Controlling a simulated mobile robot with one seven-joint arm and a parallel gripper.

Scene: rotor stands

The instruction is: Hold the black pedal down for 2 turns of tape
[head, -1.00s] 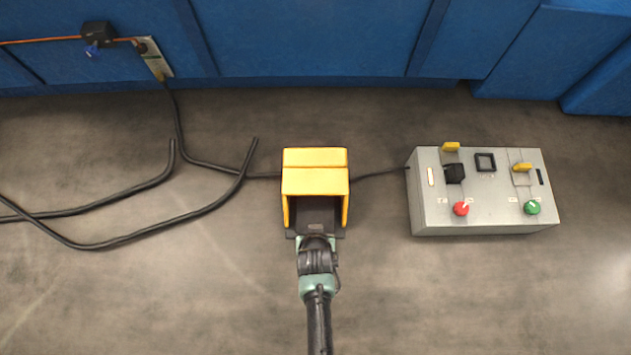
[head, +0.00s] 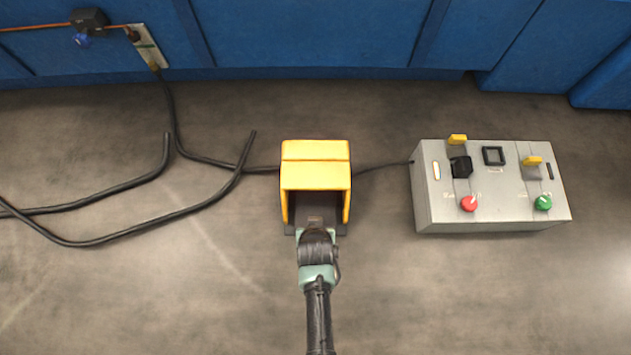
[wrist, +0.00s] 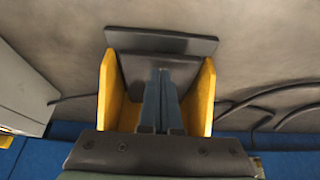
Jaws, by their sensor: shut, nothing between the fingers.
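The black pedal (head: 313,212) sits inside a yellow guard (head: 315,176) on the floor, open toward my arm. It also shows in the wrist view as a dark plate (wrist: 140,68) between two yellow side walls. My gripper (wrist: 162,75) is shut and empty, its fingers together over the pedal between the walls. I cannot tell whether the fingertips touch the pedal or how far it is pressed. In the head view my wrist hides the fingers. No tape shows in either view.
A grey control box (head: 490,187) with a red knob, a green knob and yellow levers stands to the right. A cable joins it to the guard. Black hoses (head: 130,230) lie on the left. Blue panels (head: 310,35) close off the back. The front floor is clear.

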